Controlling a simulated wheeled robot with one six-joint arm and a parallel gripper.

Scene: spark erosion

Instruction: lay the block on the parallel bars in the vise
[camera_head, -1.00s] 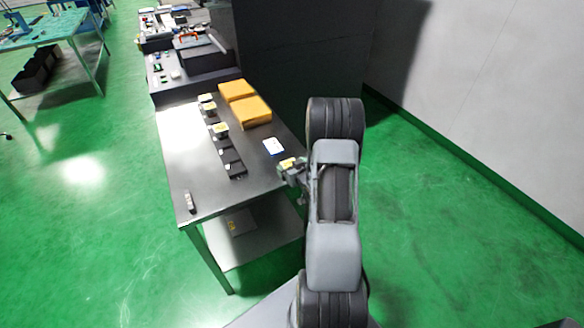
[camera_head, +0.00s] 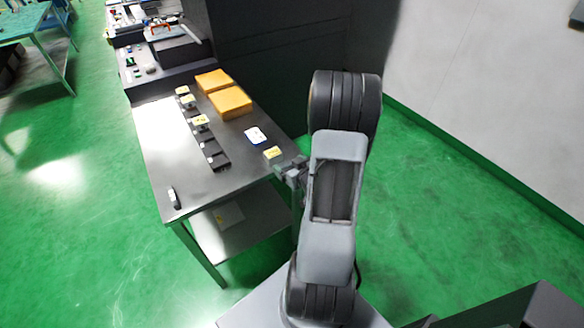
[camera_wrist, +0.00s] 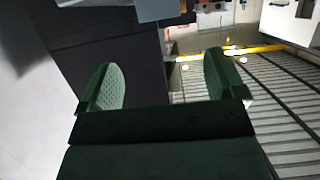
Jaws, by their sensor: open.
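My gripper (camera_head: 290,170) is at the right edge of the metal table. In the wrist view my gripper (camera_wrist: 162,78) shows two green padded fingers spread apart with nothing between them. A small block with a yellow top (camera_head: 272,153) sits at the table's right edge, just left of my gripper and apparently apart from it. Several other pieces with yellow tops stand along a dark row on the table, the nearest being a yellow-topped piece (camera_head: 201,121). I cannot make out the vise or the parallel bars in either view.
The metal table (camera_head: 160,150) also holds two orange boxes (camera_head: 230,102), a white card (camera_head: 255,136) and a small dark item (camera_head: 174,197). A dark machine bed (camera_head: 165,78) with tools stands behind. A grey wall is at the right.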

